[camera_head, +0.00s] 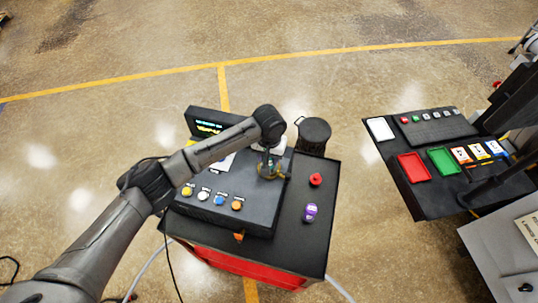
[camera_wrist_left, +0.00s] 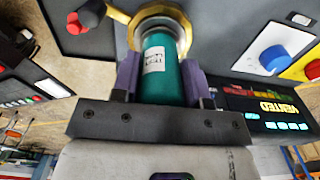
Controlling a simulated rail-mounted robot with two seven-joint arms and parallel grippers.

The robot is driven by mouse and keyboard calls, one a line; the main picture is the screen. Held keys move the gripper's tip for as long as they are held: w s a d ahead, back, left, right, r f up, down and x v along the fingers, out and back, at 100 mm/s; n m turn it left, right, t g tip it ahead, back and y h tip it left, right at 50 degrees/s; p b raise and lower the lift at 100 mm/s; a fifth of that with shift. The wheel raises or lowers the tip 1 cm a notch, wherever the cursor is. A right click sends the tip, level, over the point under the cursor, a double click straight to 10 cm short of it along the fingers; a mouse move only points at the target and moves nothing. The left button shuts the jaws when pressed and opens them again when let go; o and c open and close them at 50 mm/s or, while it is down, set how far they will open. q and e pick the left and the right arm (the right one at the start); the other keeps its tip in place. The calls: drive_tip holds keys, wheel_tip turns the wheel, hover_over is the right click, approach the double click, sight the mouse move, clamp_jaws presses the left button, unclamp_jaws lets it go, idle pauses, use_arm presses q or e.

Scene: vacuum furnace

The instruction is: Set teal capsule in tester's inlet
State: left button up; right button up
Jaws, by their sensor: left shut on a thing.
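The teal capsule (camera_wrist_left: 160,70), with a white label, stands between the two fingers of my left gripper (camera_wrist_left: 162,80) in the left wrist view; the gripper is shut on it. The capsule's far grey end is at the brass ring of the inlet (camera_wrist_left: 183,27); I cannot tell how deep it sits. In the head view my left gripper (camera_head: 268,165) points down over the right part of the dark tester (camera_head: 258,212), at the brass ring (camera_head: 283,176), and the capsule is mostly hidden there. My right gripper is not in view.
The tester stands on a red cart with a black top (camera_head: 290,250). The tester's screen (camera_wrist_left: 265,105) reads VENTED. A black table (camera_head: 430,205) with trays is at right.

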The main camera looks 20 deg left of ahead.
use_arm(q)
drive_tip(key=o, duration=1.2)
wheel_tip(320, 180, up, 14)
drive_tip(key=b, duration=0.3)
drive_tip(key=shift+f, duration=0.1)
